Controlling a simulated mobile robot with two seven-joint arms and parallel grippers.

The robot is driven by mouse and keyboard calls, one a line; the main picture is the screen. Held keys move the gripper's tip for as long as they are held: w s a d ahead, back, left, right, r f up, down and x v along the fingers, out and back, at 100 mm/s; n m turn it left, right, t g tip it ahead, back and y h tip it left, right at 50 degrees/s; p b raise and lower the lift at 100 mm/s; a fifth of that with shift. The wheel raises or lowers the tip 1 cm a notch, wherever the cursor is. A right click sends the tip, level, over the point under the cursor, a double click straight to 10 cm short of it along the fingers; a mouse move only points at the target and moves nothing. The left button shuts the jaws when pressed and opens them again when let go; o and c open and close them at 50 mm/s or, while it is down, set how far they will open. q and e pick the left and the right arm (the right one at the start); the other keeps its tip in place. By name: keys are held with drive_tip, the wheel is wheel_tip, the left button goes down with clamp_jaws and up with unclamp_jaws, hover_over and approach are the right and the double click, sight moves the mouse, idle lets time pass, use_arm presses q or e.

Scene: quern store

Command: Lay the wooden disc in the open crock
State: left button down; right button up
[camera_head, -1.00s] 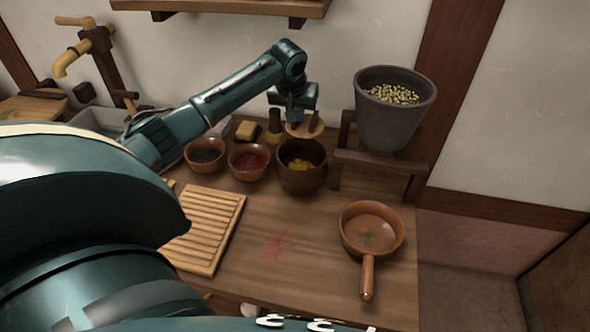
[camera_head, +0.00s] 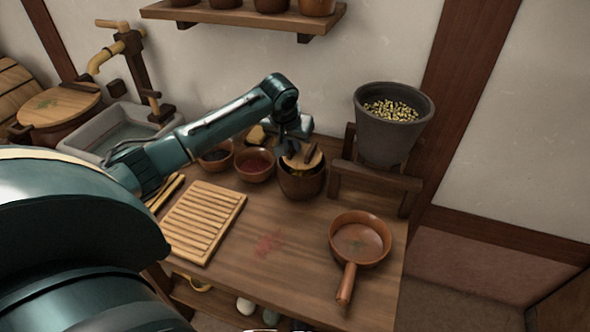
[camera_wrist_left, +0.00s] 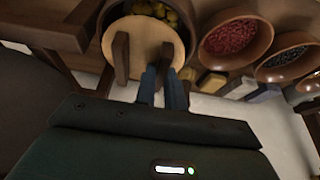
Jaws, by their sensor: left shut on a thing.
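The wooden disc (camera_head: 293,160) is pale, round and carries dark wooden bars. My left gripper (camera_head: 288,147) is shut on one of those bars. The open crock (camera_head: 302,186) is a brown bowl with yellow pieces inside, standing on the table. The disc hangs over the crock's mouth and covers part of it; yellow shows below the disc's edge. In the left wrist view the disc (camera_wrist_left: 143,35) overlaps the crock's opening, and my fingers (camera_wrist_left: 163,88) close on the bar. Whether the disc touches the rim I cannot tell. My right gripper is not in view.
Bowls of red (camera_head: 254,166) and dark contents (camera_head: 215,157) stand left of the crock. A grey pot (camera_head: 390,130) sits on a wooden stand (camera_head: 375,182) to the right. A handled pan (camera_head: 359,240) and slatted board (camera_head: 203,222) lie in front.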

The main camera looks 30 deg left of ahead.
use_arm(q)
wheel_tip(320, 180, down, 7)
drive_tip(key=shift+f, duration=0.1)
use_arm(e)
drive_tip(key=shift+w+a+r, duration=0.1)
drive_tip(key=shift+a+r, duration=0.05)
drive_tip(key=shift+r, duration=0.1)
use_arm(q)
drive_tip(key=shift+f, duration=0.2)
drive_tip(key=c, duration=1.8)
unclamp_jaws()
drive_tip(key=shift+o, duration=0.2)
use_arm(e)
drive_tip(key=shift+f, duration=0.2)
